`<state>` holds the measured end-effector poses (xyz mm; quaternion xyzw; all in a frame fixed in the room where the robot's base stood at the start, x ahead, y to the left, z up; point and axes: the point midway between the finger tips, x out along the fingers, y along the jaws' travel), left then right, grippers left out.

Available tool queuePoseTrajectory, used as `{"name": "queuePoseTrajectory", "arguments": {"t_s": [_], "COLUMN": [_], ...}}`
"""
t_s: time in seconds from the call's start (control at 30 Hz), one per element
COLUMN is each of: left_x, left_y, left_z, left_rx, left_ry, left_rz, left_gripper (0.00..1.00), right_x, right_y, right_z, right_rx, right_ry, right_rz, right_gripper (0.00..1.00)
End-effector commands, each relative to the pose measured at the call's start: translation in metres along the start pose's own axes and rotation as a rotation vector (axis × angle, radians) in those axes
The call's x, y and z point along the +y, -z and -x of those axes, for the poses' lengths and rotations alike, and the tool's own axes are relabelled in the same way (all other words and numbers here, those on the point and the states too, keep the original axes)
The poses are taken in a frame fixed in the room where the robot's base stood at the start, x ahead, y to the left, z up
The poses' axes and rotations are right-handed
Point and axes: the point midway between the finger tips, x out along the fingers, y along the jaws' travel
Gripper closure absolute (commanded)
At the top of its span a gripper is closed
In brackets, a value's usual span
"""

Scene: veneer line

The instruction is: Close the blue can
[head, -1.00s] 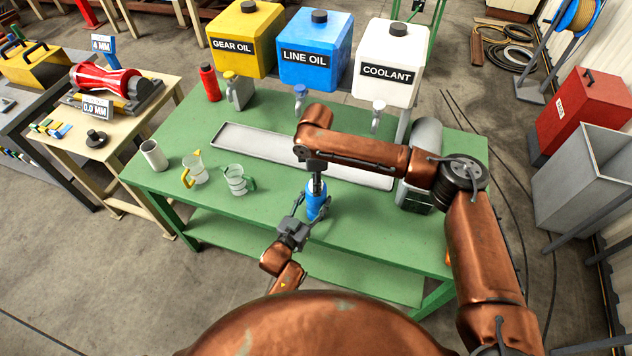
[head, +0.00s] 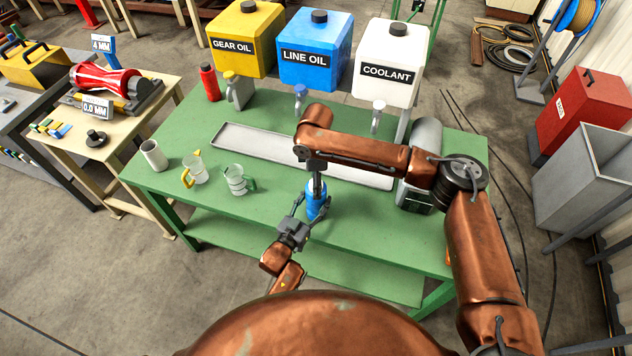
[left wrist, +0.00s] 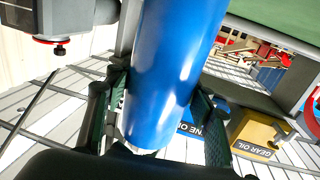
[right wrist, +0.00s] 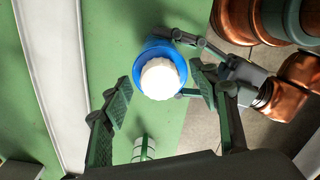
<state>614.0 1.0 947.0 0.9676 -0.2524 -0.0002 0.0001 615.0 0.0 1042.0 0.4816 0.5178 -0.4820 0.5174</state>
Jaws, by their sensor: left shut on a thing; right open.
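The blue can (head: 315,208) stands upright at the front edge of the green bench. My left gripper (head: 312,212) is shut around its side; the left wrist view shows the blue wall (left wrist: 172,70) between both pads. A white ribbed cap (right wrist: 160,78) shows at the top of the can in the right wrist view, inside the blue rim (right wrist: 160,45). I cannot tell if it is seated. My right gripper (right wrist: 163,90) is over the can from above, its open fingers on either side of the cap and apart from it.
A long grey tray (head: 240,140) lies behind the can on the green bench (head: 280,240). A white cup (head: 154,155) and two measuring jugs, one yellow-handled (head: 196,170) and one green-handled (head: 237,180), stand to the left. Yellow, blue and white oil tanks stand behind.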

Motion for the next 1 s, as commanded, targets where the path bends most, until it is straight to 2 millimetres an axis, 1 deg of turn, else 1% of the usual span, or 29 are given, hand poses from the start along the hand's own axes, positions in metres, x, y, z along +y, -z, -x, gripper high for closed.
{"name": "queuePoseTrajectory", "arguments": {"t_s": [0.07, 0.17, 0.27, 0.5, 0.6, 0.7, 0.83, 1.0], "left_x": [0.000, 0.000, 0.000, 0.000, 0.000, 0.000, 0.000, 0.000], "left_y": [0.000, 0.000, 0.000, 0.000, 0.000, 0.000, 0.000, 0.000], "left_z": [0.000, 0.000, 0.000, 0.000, 0.000, 0.000, 0.000, 0.000], "left_rx": [0.000, 0.000, 0.000, 0.000, 0.000, 0.000, 0.000, 0.000], "left_ry": [0.000, 0.000, 0.000, 0.000, 0.000, 0.000, 0.000, 0.000], "left_rz": [0.000, 0.000, 0.000, 0.000, 0.000, 0.000, 0.000, 0.000], "left_gripper": [1.00, 1.00, 1.00, 1.00, 1.00, 1.00, 1.00, 1.00], "right_x": [0.000, 0.001, 0.001, 0.001, 0.001, 0.001, 0.000, 0.000], "right_y": [0.000, 0.000, 0.000, 0.000, 0.000, 0.000, 0.000, 0.000], "right_z": [0.002, 0.012, 0.028, 0.079, 0.096, 0.109, 0.118, 0.120], "right_rx": [0.000, 0.001, 0.001, 0.001, 0.001, 0.001, 0.000, 0.000], "right_ry": [-0.001, -0.002, -0.003, -0.002, -0.002, -0.001, 0.000, 0.001], "right_rz": [0.000, 0.000, 0.001, 0.000, 0.000, -0.001, 0.000, 0.000], "right_gripper": [0.45, 0.45, 0.45, 0.45, 0.45, 0.45, 0.45, 0.45]}}
